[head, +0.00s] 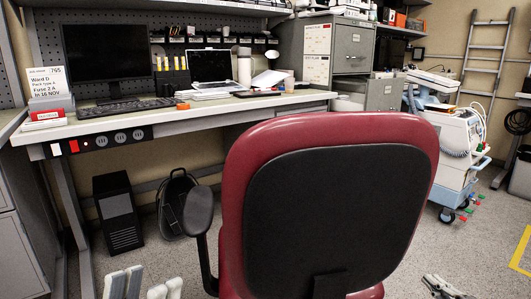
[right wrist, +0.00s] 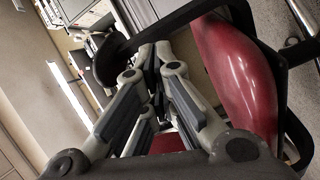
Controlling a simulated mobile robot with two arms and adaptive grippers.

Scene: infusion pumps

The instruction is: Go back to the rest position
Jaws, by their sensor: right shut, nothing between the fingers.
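My left gripper (head: 144,284) shows at the bottom left of the head view, pale fingers pointing up with a gap between them. It looks open and empty, and its lower part is cut off by the frame edge. My right gripper (head: 441,286) is low at the bottom right of the head view, to the right of the red chair (head: 256,143). In the right wrist view the right gripper (right wrist: 152,58) is shut with nothing between its fingers. The chair's red part (right wrist: 240,75) is close beside it there.
The chair stands in front of the desk (head: 235,107), which bears a monitor (head: 105,58), a keyboard (head: 122,107) and a laptop (head: 210,66). A computer tower (head: 118,212) is under the desk. A medical cart (head: 458,150) stands at the right. Floor (head: 485,235) is bare at the right.

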